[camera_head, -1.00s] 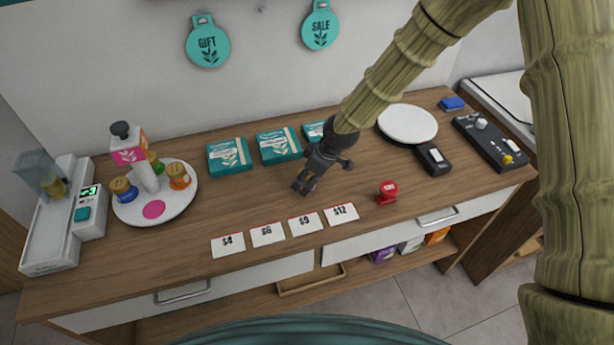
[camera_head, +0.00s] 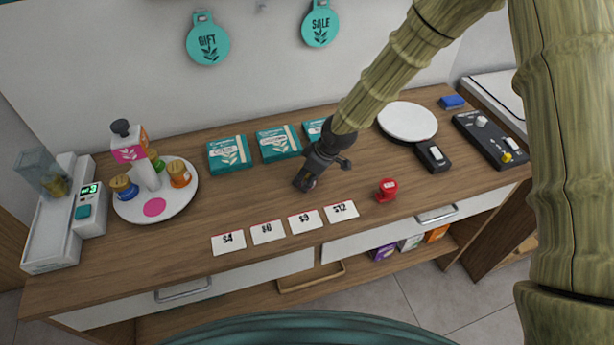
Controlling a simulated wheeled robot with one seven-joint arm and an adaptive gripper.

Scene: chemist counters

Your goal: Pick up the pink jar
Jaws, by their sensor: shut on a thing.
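I cannot make out a pink jar for certain. A flat pink disc (camera_head: 154,207) shows on the front of the round white tray (camera_head: 185,203) at the left. My gripper (camera_head: 304,184) points down over the middle of the counter, well right of the tray. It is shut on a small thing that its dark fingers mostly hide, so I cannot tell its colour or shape.
Teal boxes (camera_head: 230,155) stand behind my gripper. Price cards (camera_head: 268,232) lie along the front edge, and a red stamp-like object (camera_head: 386,190) stands to the right. A round white plate (camera_head: 408,121) is at the back right. Bare wood lies between tray and gripper.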

